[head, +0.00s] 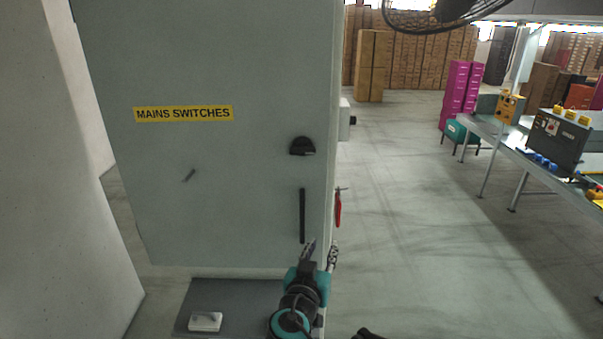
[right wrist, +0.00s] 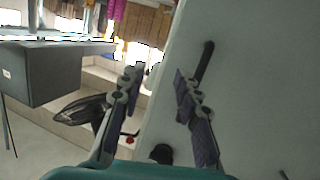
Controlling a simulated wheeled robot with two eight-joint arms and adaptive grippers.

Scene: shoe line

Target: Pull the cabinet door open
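The grey cabinet door (head: 220,190) fills the left half of the head view and looks shut. It bears a yellow "MAINS SWITCHES" label (head: 183,113), a black knob (head: 302,147) and, below that, an upright black bar handle (head: 302,212). My right gripper (head: 309,245) is at the handle's lower end. In the right wrist view my right gripper (right wrist: 158,78) is open, its two fingers apart with nothing between them. The bar handle (right wrist: 206,62) passes behind the right-hand finger, partly hidden; contact cannot be told. My left gripper is not in view.
A red object (head: 338,208) hangs on the cabinet's right side, below a small pale box (head: 344,120). A pale column (head: 50,180) stands at the left. A white block (head: 205,321) lies on a grey mat by the cabinet. Clear floor (head: 430,240) lies to the right, before a table (head: 520,155).

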